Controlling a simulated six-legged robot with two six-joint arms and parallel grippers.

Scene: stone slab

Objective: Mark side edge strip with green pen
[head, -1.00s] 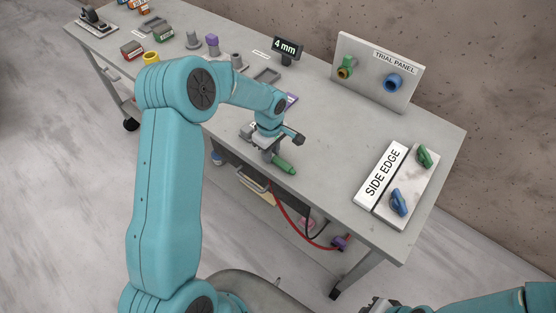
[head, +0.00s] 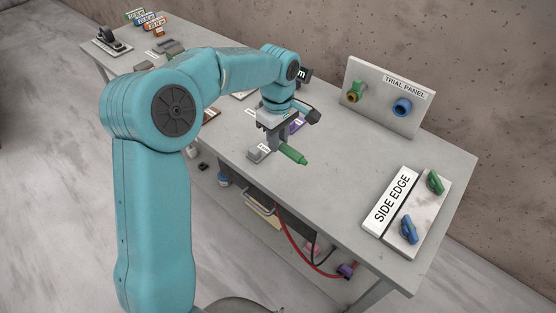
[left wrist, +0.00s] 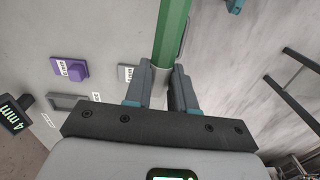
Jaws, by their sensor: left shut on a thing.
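My left gripper (head: 272,140) is shut on the green pen (head: 293,154), held over the table's front part. The pen points to the lower right in the head view. In the left wrist view the green pen (left wrist: 172,38) stands between the two fingers of the left gripper (left wrist: 162,84). The white strip lettered SIDE EDGE (head: 392,200) lies at the right of the table, apart from the pen. It borders a pale plate (head: 422,212) carrying a green clip-like piece (head: 435,182) and a blue one (head: 408,229). My right gripper is out of view.
An upright trial panel (head: 385,95) with a brass-green fitting and a blue ring (head: 401,107) stands at the back. The tabletop (head: 335,155) between pen and strip is clear. A purple block (left wrist: 70,68) and a 4 mm sign (left wrist: 13,113) show in the left wrist view.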

